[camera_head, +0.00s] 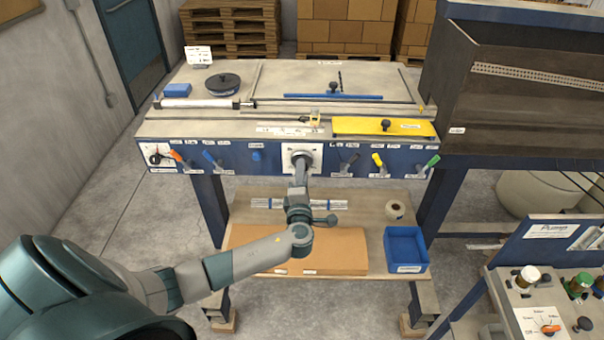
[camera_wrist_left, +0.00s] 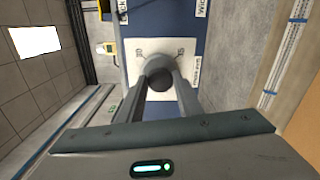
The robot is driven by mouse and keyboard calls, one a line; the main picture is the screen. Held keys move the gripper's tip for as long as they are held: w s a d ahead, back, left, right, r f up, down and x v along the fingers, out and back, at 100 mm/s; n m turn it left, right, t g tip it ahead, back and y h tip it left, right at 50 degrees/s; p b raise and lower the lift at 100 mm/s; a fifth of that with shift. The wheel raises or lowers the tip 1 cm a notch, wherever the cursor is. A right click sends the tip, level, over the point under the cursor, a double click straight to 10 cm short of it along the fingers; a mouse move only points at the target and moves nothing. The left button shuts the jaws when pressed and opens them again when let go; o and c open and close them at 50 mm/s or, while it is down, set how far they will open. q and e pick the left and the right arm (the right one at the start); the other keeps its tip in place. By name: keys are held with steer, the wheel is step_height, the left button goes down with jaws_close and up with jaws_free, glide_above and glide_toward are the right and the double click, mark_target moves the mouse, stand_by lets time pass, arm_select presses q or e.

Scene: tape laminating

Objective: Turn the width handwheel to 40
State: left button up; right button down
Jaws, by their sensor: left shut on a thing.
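The width handwheel (camera_head: 306,157) is a dark round knob on a white square plate (camera_head: 290,149), in the middle of the blue front panel of the bench. My left gripper (camera_head: 301,166) reaches up to it from below and is shut on it. In the left wrist view the handwheel (camera_wrist_left: 158,73) sits between the two fingers of my left gripper (camera_wrist_left: 161,85), in front of the white plate (camera_wrist_left: 182,50). The fingers cover part of the wheel. Marks on the plate are too small to read. My right gripper is not in view.
Levers with coloured grips, such as a yellow one (camera_head: 378,160) and a green one (camera_head: 431,161), flank the wheel. A yellow plate (camera_head: 383,128) lies above. The lower shelf holds a blue bin (camera_head: 405,249), a tape roll (camera_head: 395,209) and brown board (camera_head: 340,249).

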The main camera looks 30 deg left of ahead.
arm_select(q)
steer(key=shift+r+m, duration=0.1)
steer(key=shift+m, duration=0.7)
steer(key=o, duration=1)
steer(key=shift+o, duration=0.2)
steer(key=v, duration=1.7)
steer(key=shift+d, duration=0.2)
steer(key=shift+s, duration=0.1)
